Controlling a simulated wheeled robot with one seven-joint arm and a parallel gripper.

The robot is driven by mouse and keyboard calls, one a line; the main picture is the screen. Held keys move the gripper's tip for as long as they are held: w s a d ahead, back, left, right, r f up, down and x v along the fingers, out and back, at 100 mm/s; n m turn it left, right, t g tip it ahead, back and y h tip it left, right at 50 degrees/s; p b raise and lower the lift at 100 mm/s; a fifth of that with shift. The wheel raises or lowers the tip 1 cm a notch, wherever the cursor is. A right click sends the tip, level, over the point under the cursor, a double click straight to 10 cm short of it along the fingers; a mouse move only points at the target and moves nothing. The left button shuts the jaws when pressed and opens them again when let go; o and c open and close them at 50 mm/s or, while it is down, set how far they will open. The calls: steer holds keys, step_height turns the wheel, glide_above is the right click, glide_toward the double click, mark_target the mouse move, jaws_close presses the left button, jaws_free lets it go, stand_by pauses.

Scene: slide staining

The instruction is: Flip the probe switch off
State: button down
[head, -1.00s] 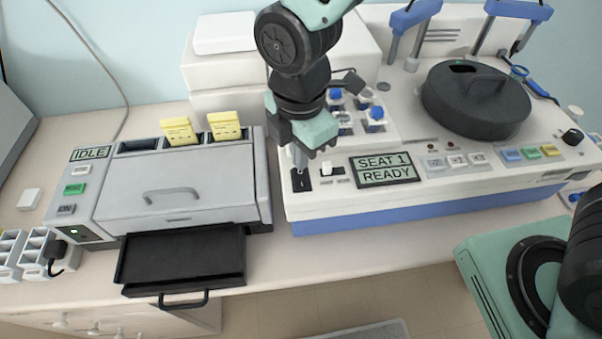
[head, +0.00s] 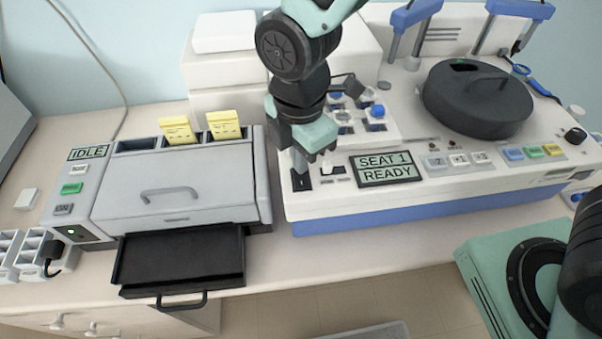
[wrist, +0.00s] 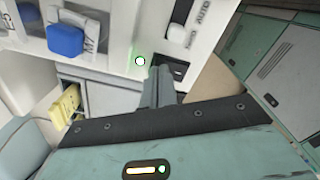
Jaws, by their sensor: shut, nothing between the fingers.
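A small black rocker switch (head: 302,184) sits at the front left corner of the white machine's top; I take it to be the probe switch, though no label on it is readable. It also shows in the wrist view (wrist: 179,71), partly hidden by my fingers. My gripper (head: 300,176) is shut and empty, pointing down at the back of the switch. In the wrist view its fingertips (wrist: 161,72) are right beside the switch; I cannot tell whether they touch it. Which way the rocker is tilted is unclear.
A white slider knob marked AUTO (wrist: 177,32) sits close beside the switch. A lit green lamp (wrist: 140,61) is near the fingers. The SEAT 1 READY display (head: 386,169) lies to the right. A grey slide printer (head: 180,185) stands to the left.

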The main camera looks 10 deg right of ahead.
steer(key=shift+f, duration=0.25)
step_height(320, 180, up, 7)
steer(key=p, duration=0.6)
stand_by(0.5)
stand_by(0.3)
steer(key=shift+s+d+f+b, duration=0.1)
steer(key=shift+s+f+b, duration=0.05)
steer(key=shift+b, duration=0.2)
steer(key=s+d+f+m+b, duration=0.2)
steer(key=s+d+m+b, duration=0.2)
steer(key=m, duration=0.4)
steer(key=s+d+f+m+b, duration=0.3)
steer(key=s+d+m+b, duration=0.1)
steer(key=s+m+b, duration=0.3)
steer(key=shift+f+m+y+b, duration=0.3)
steer(key=shift+m+b, duration=0.1)
steer(key=shift+b, duration=0.25)
